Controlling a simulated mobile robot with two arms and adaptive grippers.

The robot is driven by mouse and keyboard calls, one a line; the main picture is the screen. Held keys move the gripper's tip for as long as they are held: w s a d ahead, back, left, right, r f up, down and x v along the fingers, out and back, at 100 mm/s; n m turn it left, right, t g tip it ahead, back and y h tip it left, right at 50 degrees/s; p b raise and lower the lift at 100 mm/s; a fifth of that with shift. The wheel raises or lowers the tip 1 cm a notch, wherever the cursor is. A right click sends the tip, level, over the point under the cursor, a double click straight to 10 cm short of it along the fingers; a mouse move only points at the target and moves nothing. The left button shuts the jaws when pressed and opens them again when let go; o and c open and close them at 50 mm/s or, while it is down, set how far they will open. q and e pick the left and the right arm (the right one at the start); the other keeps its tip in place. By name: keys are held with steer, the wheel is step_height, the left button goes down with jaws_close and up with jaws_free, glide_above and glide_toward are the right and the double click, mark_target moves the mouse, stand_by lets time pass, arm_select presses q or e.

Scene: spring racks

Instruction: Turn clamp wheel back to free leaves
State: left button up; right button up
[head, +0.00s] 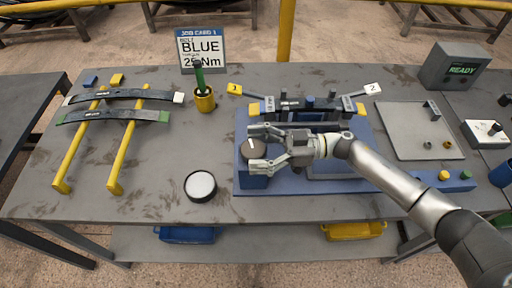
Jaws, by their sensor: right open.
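The clamp wheel (252,149) is a dark round knob with a white mark, on top of a blue block at the left front of the blue fixture (240,190). My right gripper (254,148) is open, with its fingers on the far and near sides of the wheel. I cannot tell whether the fingers touch it. My left gripper is not in view.
Two more dark leaves (120,96) rest on yellow rails at the left. A round black-rimmed white dish (200,185) sits in front. A yellow cup (205,101) holds a green-handled tool below a BLUE job card (201,51). A grey plate (415,140) and READY box (455,68) stand right.

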steer(key=d, duration=1.2)
steer(key=shift+w, duration=0.25)
